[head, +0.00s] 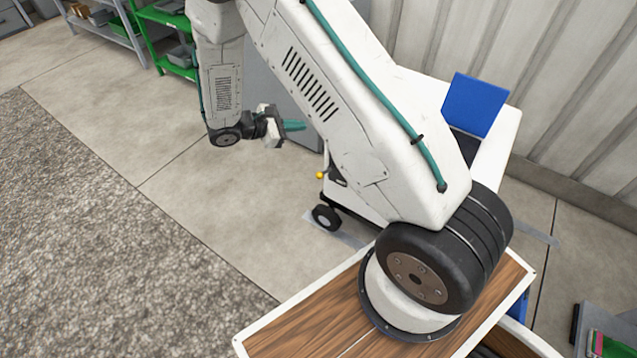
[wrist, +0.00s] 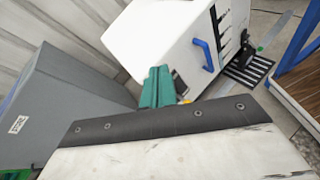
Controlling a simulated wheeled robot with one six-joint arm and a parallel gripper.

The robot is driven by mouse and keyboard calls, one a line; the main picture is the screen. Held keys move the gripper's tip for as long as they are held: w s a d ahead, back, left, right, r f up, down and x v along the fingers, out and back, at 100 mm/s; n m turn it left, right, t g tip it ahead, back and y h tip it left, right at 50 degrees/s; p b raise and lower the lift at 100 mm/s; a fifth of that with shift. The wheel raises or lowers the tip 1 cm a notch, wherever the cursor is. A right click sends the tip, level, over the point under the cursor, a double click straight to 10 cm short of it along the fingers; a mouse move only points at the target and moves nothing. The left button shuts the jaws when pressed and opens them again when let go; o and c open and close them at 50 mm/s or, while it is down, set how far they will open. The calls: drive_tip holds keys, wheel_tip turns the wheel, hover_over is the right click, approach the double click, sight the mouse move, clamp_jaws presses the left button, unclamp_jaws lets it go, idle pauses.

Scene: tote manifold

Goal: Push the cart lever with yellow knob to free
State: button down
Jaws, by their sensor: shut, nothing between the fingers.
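The cart lever's yellow knob (head: 320,175) shows in the head view just left of my arm, on a thin lever above a black caster wheel. In the wrist view a small part of the yellow knob (wrist: 186,101) shows right beside my fingers. The white cart (wrist: 165,38) stands behind it, with a blue handle on its side. My gripper (head: 296,126) has teal fingers, which are shut and empty. In the head view it is above and left of the knob, and I see a gap between them. In the wrist view my gripper (wrist: 156,84) points toward the cart, and its fingers hide part of the lever area.
A grey cabinet (wrist: 65,105) stands close to the left of the cart. Green shelving (head: 168,35) is at the back left. A corrugated wall runs behind the cart. Open concrete floor (head: 190,190) lies left of the lever.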

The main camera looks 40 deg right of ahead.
wheel_tip(320, 180, down, 19)
drive_tip(key=a+n+t+h, duration=0.1)
drive_tip(key=n+t+h, duration=0.1)
drive_tip(key=n+t, duration=0.3)
drive_tip(key=n+t+y, duration=0.1)
drive_tip(key=n+t, duration=0.2)
drive_tip(key=n, duration=0.4)
approach(325, 172)
drive_tip(key=w+d+f, duration=0.2)
drive_tip(key=d+f, duration=0.2)
drive_tip(key=shift+w+d+r, duration=0.1)
drive_tip(key=shift+d+r, duration=0.2)
drive_tip(key=shift+r, duration=0.1)
